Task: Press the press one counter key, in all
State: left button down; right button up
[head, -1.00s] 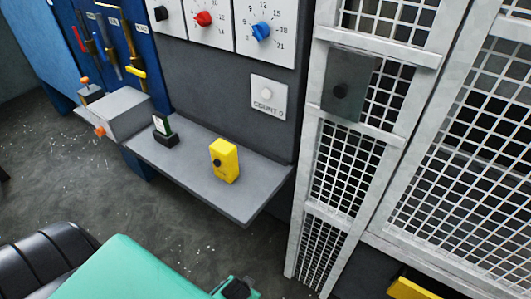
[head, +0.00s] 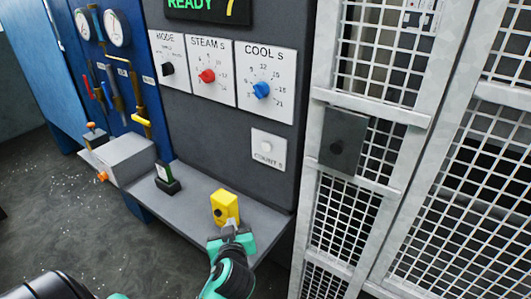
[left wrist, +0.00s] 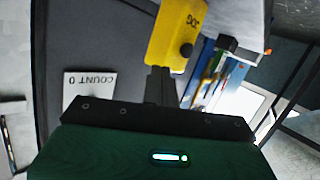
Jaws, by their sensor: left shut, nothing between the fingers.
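The same plate, reading COUNT 0, shows in the left wrist view (left wrist: 89,90). My left gripper (head: 230,227) is shut and empty, below and left of the plate and apart from it. In the head view its tips overlap the lower part of the yellow JOG box (head: 225,206); I cannot tell whether they touch. The fingers (left wrist: 160,80) point toward that box in the left wrist view. My right gripper is not in view.
A grey shelf (head: 190,194) juts out below the panel, bearing the yellow box and a small dark stand (head: 167,178). Mode, steam and cool dials (head: 214,72) sit above the plate. A metal mesh guard (head: 345,215) stands to the right.

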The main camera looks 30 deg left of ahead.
aim_at(266, 147)
pick_arm(q)
jog(key=w+r+n+t+y, duration=0.2)
jog(key=w+r, duration=0.1)
jog(key=r, duration=0.3)
jog(key=w+r+n+t+y, duration=0.2)
jog(key=r+t, duration=0.1)
jog(key=r, duration=0.4)
jog(key=shift+w+a+r, duration=0.2)
jog(key=shift+w+r, duration=0.05)
jog(key=shift+w, duration=0.15)
jog(key=w, duration=0.8)
jog(key=shift+w+d, duration=0.3)
jog(key=shift+w, duration=0.1)
